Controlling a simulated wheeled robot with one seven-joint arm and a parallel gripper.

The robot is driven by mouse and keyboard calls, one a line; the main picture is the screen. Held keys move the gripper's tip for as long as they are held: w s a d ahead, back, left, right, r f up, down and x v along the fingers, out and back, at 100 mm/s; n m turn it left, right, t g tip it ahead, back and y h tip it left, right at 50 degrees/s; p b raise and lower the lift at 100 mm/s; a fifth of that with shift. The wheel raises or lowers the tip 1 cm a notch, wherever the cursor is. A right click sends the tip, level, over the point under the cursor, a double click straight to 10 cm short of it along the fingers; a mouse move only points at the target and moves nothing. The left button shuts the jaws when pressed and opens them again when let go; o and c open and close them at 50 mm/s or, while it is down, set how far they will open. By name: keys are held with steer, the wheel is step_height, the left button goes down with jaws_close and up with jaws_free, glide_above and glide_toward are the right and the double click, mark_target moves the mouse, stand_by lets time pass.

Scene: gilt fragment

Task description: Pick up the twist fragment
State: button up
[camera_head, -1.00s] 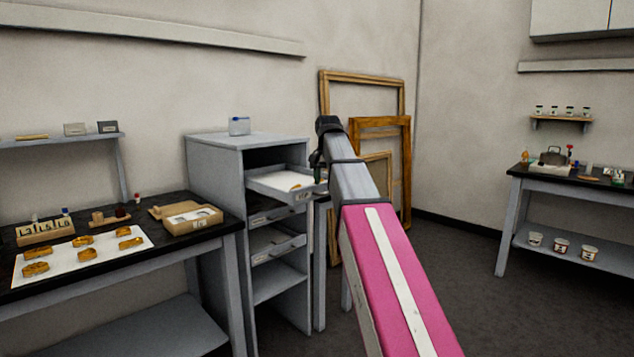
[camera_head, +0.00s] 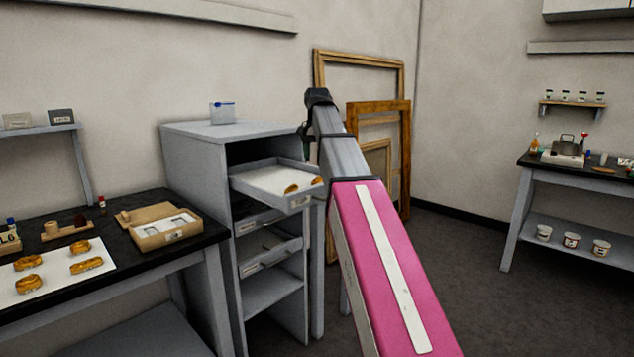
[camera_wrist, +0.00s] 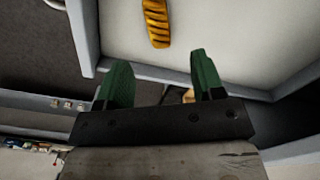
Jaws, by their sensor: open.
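A gilt fragment with slanting, rope-like ridges (camera_wrist: 157,22), which looks like the twist fragment, lies on the white lining of an open drawer (camera_head: 262,179). In the wrist view it is at the top, beyond my fingertips and apart from them. My gripper (camera_wrist: 160,64) is open, its two green fingers spread with nothing held between them. A second gilt piece (camera_wrist: 188,96) shows partly behind the gripper's dark palm bar. In the head view two gilt pieces lie near the drawer's right end; which is the twist cannot be told there.
The drawer sits in a grey cabinet (camera_head: 200,135) with raised drawer walls and lower open drawers. A black-topped bench (camera_head: 120,240) at left holds more gilt pieces on a white sheet (camera_head: 58,277) and an open box (camera_head: 165,230). Empty frames (camera_head: 378,106) lean behind my arm.

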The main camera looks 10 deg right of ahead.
mark_target(318, 177)
step_height(318, 177, down, 9)
steer(key=shift+w+d+r, duration=0.1)
steer(key=shift+d, duration=0.05)
stand_by(0.4)
steer(key=shift+c, duration=0.3)
steer(key=c, duration=0.9)
